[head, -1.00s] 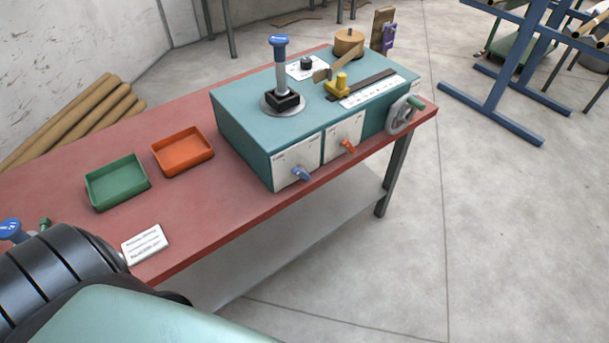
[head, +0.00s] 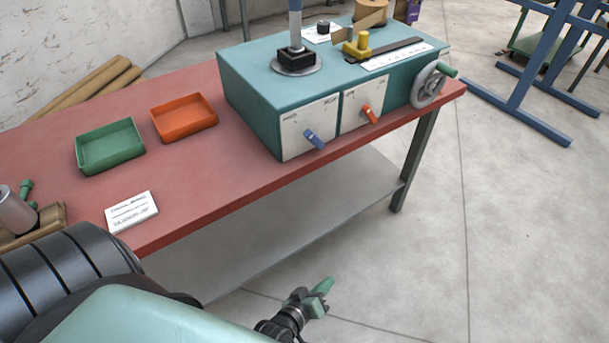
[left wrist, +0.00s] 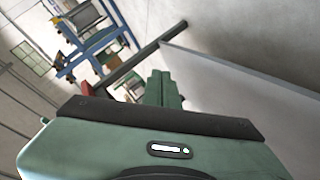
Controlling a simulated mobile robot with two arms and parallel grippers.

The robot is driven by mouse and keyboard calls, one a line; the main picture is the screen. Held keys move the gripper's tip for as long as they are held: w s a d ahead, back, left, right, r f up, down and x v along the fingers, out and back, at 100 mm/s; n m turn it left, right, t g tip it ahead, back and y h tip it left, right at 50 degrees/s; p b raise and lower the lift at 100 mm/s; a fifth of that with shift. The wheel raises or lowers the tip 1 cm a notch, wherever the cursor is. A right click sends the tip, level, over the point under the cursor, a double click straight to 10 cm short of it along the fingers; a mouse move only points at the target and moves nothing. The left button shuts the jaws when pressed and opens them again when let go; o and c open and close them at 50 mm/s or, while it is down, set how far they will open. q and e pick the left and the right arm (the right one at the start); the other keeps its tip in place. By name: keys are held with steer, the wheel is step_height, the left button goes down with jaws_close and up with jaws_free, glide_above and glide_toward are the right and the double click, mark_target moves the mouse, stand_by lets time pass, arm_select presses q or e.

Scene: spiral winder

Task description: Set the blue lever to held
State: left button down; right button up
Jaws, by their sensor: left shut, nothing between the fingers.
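The blue lever (head: 315,140) is a small handle on a white plate (head: 296,125) on the front of the teal winder box (head: 262,90). It slants down to the right. The plate's lettering is too small to read. My left gripper (head: 322,288) is below and in front of the bench, well apart from the lever. Its green fingers are shut and empty; they also show in the left wrist view (left wrist: 162,90). The lever does not show clearly in the left wrist view. My right gripper is not in view.
An orange lever (head: 371,114) sits on the plate to the right, and a crank wheel (head: 430,86) on the box's right end. The red bench (head: 200,205) carries a green tray (head: 110,147) and an orange tray (head: 184,119). A grey shelf (head: 300,208) lies below.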

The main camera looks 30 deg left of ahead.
mark_target(315, 140)
arm_select(q)
steer(key=w+a+r+n+t+y+b, duration=0.2)
steer(key=w+r+n+t+b, duration=0.25)
steer(key=r, duration=0.25)
steer(key=s+a+r+n+t+y+b, duration=0.1)
steer(key=a+r+n+y+b, duration=0.4)
steer(key=r+n, duration=0.3)
steer(key=s+a+r+n+t+y+b, duration=0.1)
steer(key=s+a+r+n+y+b, duration=0.1)
steer(key=a+r+n+y+b, duration=0.3)
step_height(315, 140, up, 6)
steer(key=n, duration=0.3)
steer(key=shift+s+f+t, duration=0.2)
steer(key=shift+s+t, duration=0.05)
steer(key=shift+t, duration=0.1)
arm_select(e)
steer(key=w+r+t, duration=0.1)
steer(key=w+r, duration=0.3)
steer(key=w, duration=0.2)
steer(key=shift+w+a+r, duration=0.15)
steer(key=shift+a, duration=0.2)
arm_select(q)
steer(key=shift+w, duration=0.1)
